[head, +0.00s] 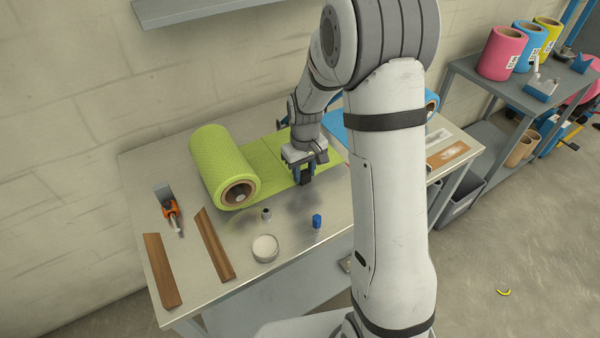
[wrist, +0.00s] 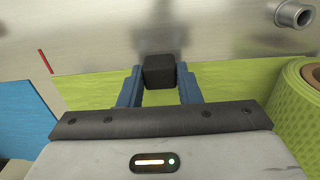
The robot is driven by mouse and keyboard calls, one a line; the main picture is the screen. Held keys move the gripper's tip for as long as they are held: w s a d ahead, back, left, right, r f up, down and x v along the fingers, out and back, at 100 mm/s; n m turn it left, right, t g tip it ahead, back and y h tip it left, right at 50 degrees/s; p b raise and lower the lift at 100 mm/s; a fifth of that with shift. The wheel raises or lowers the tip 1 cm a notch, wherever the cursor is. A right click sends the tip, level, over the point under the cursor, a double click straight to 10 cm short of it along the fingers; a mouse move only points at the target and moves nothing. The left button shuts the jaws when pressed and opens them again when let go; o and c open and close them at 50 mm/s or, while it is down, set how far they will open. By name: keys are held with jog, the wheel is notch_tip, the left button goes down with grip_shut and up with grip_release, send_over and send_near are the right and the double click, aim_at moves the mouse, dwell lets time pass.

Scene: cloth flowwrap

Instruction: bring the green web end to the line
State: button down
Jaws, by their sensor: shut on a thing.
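The green web (head: 262,155) runs flat from its roll (head: 212,165) rightward along the steel table, and its end lies past my gripper. In the wrist view the web (wrist: 98,88) spreads beneath the fingers. My gripper (head: 306,172) is low over the web's front edge, its blue fingers (wrist: 159,80) shut on a small black block (wrist: 159,72). The block overlaps the web's edge in view; I cannot tell whether it touches the table. A short red line (wrist: 44,61) shows beside the web end, with a blue web (wrist: 25,115) beyond it.
A blue cylinder (head: 317,221), a white disc (head: 265,248) and a small metal cylinder (head: 267,213) stand in front of the roll. An orange-handled tool (head: 171,215) and wooden strips (head: 214,245) lie at left. A shelf with rolls (head: 501,53) stands at right.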

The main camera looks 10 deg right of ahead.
jog(key=shift+w+d+r, duration=0.1)
jog(key=shift+w+d, duration=0.1)
jog(key=shift+d, duration=0.05)
jog(key=c, duration=1.4)
grip_release()
jog(key=shift+c, duration=0.2)
jog(key=shift+o, duration=0.7)
jog(key=shift+d, duration=0.15)
jog(key=shift+o, duration=1.3)
jog(key=shift+s, duration=0.1)
notch_tip(320, 180, up, 7)
jog(key=shift+r+b, duration=0.1)
jog(key=shift+b, duration=0.2)
jog(key=shift+r, duration=0.25)
